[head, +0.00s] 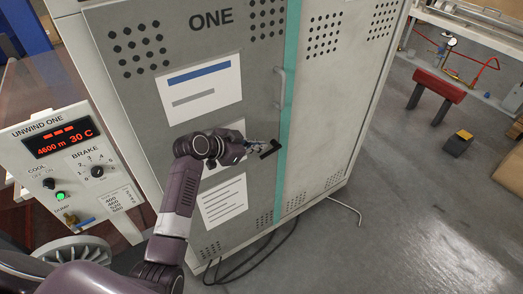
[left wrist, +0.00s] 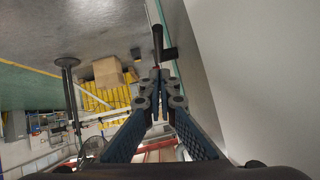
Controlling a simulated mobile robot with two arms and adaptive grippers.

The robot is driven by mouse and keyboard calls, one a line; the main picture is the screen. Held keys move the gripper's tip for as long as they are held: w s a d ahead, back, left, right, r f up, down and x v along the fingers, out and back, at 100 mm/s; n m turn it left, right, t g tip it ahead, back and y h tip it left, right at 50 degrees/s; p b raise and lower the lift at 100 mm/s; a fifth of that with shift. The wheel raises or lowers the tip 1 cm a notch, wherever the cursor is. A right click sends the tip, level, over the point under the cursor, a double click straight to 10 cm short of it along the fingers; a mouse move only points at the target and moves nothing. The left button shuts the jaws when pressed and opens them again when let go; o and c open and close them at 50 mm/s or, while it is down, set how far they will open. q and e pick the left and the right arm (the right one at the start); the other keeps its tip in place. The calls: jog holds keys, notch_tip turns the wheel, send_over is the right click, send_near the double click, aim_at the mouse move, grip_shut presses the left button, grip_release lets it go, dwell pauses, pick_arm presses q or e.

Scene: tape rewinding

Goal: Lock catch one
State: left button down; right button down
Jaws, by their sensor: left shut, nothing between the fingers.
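Catch one (head: 271,150) is a small black lever on the right edge of the grey cabinet door marked ONE (head: 150,88). It slants in the head view, its right end higher. In the left wrist view the black catch (left wrist: 158,42) stands just beyond my fingertips, beside the door face. My left gripper (head: 257,145) is shut and empty, close to the left of the catch. Its closed fingertips also show in the left wrist view (left wrist: 160,76). I cannot tell whether they touch the catch. My right gripper is not in view.
A grey pull handle (head: 281,88) is above the catch, next to a teal strip (head: 290,70). A control panel marked UNWIND ONE (head: 70,165) stands at left. A red stand (head: 439,86) is at the back right. Black cables (head: 255,258) lie by the cabinet's foot. The right floor is mostly clear.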

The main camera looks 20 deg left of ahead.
aim_at(269, 152)
pick_arm(q)
jog(key=f, duration=0.1)
jog(key=w+f, duration=0.1)
jog(key=f, duration=0.2)
jog(key=shift+w+f+p, duration=0.2)
jog(key=shift+w+p, duration=0.2)
jog(key=shift+d, duration=0.1)
